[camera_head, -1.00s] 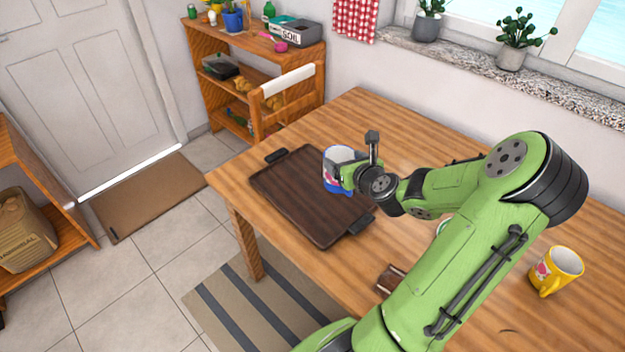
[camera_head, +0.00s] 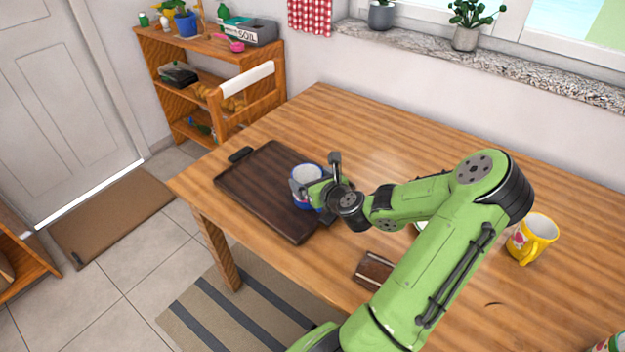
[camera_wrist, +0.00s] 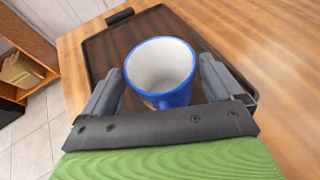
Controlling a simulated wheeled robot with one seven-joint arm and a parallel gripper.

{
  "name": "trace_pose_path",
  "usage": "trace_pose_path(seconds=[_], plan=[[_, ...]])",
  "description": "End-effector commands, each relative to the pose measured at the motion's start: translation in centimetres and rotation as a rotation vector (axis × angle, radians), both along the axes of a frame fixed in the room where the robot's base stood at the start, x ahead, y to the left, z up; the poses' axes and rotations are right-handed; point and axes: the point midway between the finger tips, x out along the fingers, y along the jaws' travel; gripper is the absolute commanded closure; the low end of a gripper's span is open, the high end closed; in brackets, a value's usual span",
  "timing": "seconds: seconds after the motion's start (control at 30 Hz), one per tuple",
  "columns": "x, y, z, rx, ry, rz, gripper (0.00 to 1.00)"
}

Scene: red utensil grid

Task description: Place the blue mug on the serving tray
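The blue mug (camera_head: 307,174), white inside, is upright at the right part of the dark brown serving tray (camera_head: 255,182) in the head view. My gripper (camera_head: 317,178) has its fingers on two sides of the mug.
The wooden table (camera_head: 400,130) has free room behind the tray. A yellow mug (camera_head: 532,238) stands at the right. A small brown wooden item (camera_head: 373,270) lies near the front edge, beside my arm. A chair (camera_head: 245,100) stands at the table's far left.

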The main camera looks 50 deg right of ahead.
Motion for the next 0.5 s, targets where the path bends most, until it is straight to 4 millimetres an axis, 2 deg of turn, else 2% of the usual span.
trace_pose_path(seconds=[0.3, 0.37, 0.5], plan=[[0.0, 0.0, 0.5, 0.0, 0.0, -0.001, 0.0], [-0.9, 0.2, 0.8, 0.0, 0.002, -0.003, 0.0], [-4.0, 1.4, 2.2, 0.002, 0.003, -0.007, 0.0]])
